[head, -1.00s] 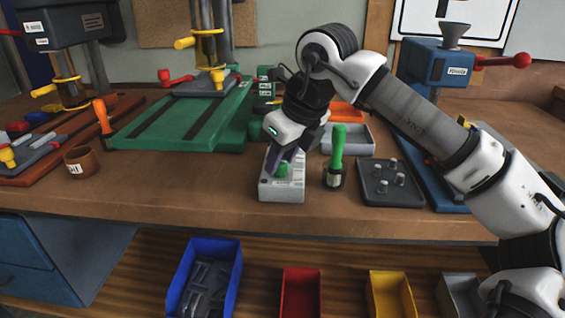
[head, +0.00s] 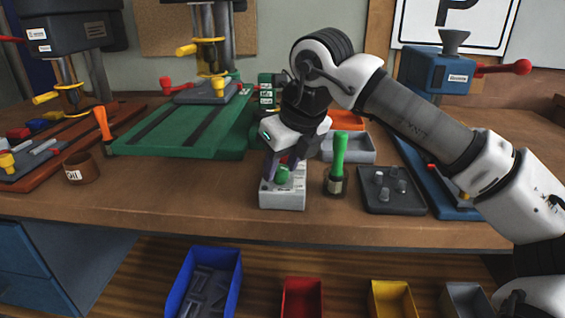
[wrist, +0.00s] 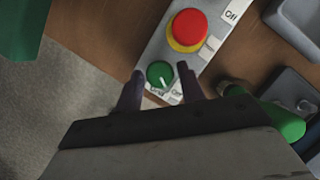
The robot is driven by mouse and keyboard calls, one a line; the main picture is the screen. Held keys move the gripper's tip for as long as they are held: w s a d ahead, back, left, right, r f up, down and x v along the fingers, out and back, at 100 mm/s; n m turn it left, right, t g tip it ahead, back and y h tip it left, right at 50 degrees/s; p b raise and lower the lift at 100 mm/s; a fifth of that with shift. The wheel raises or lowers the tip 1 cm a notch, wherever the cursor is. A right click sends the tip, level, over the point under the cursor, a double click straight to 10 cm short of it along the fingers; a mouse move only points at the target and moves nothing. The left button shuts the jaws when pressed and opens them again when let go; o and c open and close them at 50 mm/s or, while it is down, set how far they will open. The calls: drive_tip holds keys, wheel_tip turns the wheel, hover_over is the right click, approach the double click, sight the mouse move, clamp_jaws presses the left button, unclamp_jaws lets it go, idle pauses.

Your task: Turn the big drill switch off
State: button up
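A light grey switch box (head: 283,200) stands on the bench in front of the green drill base. In the wrist view it carries a round green knob (wrist: 160,73) with a white pointer mark, and a red button (wrist: 189,27) on a yellow ring. My gripper (wrist: 160,71) is open, with one dark finger on each side of the green knob. I cannot tell whether the fingers touch it. The red button is mostly hidden in the head view.
A green-handled tool (head: 340,160) stands just right of the box. A dark tray with pegs (head: 391,190) and a grey tray (head: 348,148) lie further right. The green drill base (head: 180,140) is behind left. An oil pot (head: 80,168) stands left; bench between is clear.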

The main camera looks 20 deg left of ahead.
drive_tip(key=p+v, duration=0.1)
drive_tip(key=v, duration=1.2)
drive_tip(key=shift+r, duration=0.45)
